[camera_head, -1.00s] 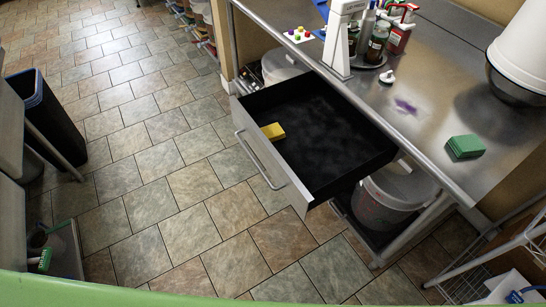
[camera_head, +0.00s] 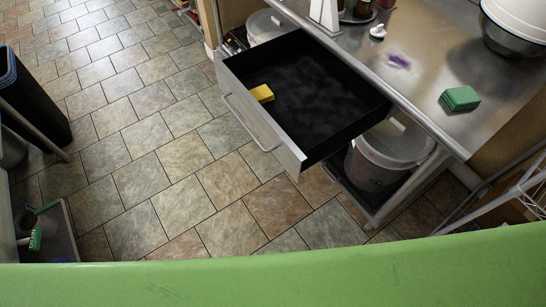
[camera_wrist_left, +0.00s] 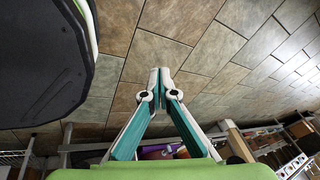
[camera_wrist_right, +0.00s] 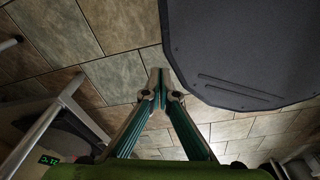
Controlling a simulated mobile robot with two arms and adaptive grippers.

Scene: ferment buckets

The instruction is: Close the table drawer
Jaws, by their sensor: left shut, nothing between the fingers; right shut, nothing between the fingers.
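The table drawer (camera_head: 308,88) is pulled out from the steel table (camera_head: 440,95) in the head view. It has a grey front with a bar handle (camera_head: 250,122) and a black inside. A yellow block (camera_head: 262,93) lies in it near the front. My left gripper (camera_wrist_left: 159,72) is shut and empty in the left wrist view, over floor tiles. My right gripper (camera_wrist_right: 160,72) is shut and empty in the right wrist view, also over floor. Neither gripper shows in the head view, and both are apart from the drawer.
A green sponge (camera_head: 460,98) and a metal bowl (camera_head: 512,40) are on the tabletop. A lidded bucket (camera_head: 388,155) stands on the shelf below. A dark bin (camera_head: 32,105) stands at left. Tiled floor (camera_head: 165,150) lies open before the drawer.

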